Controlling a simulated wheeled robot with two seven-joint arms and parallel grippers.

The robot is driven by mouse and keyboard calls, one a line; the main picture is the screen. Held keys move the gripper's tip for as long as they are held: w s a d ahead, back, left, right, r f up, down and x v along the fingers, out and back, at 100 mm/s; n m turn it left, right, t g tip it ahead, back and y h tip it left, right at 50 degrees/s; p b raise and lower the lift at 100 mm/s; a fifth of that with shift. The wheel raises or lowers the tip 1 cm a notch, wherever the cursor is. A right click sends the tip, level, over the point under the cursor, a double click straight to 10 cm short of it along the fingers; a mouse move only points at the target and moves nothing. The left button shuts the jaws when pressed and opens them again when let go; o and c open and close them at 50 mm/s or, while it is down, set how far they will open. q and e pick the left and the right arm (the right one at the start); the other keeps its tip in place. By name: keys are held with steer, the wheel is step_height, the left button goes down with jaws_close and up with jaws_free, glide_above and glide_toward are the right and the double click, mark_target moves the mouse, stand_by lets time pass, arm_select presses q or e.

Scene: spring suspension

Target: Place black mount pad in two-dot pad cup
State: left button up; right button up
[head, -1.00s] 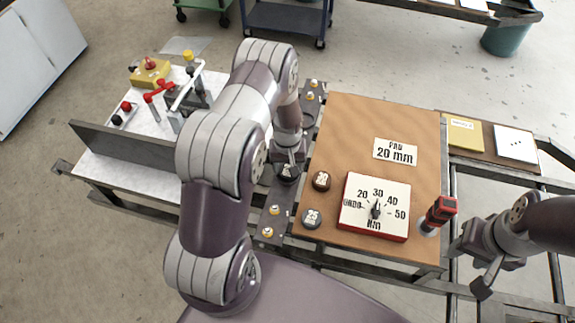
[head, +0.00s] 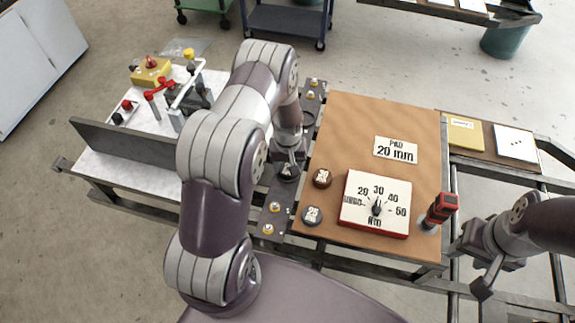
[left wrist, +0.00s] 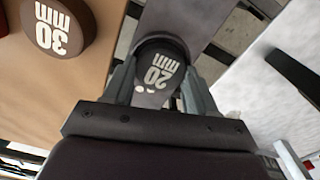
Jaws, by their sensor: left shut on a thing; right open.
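The black mount pad (left wrist: 160,72), a dark round disc marked "20 mm", sits between the fingers of my left gripper (left wrist: 158,88) in the left wrist view. In the head view the left gripper (head: 288,160) points down over the narrow grey rail (head: 283,195), shut on the pad (head: 287,174). Two small white dots show beside the pad's lettering; I cannot tell whether they are on the pad or the cup. The pad cup is hidden, and I cannot tell whether the pad touches the rail. My right gripper (head: 487,277) is open and empty at the lower right.
A brown "30 mm" pad (head: 322,178) and a grey "25 mm" pad (head: 312,215) lie on the brown board (head: 350,120). A grey upright panel (head: 125,150) stands left.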

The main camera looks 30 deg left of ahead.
arm_select(q)
steer(key=shift+s+d+f, duration=0.2)
steer(key=shift+s+f, duration=0.35)
steer(key=shift+f, duration=0.15)
steer(key=o, duration=1)
steer(key=shift+o, duration=1.1)
steer(key=shift+w+d, duration=0.1)
steer(key=shift+d, duration=0.15)
steer(key=shift+a, duration=0.1)
steer(key=shift+a+r, duration=0.1)
steer(key=shift+r, duration=0.3)
step_height(320, 180, up, 13)
steer(key=p, duration=0.1)
steer(key=shift+w+r, duration=0.15)
steer(key=shift+w, duration=0.2)
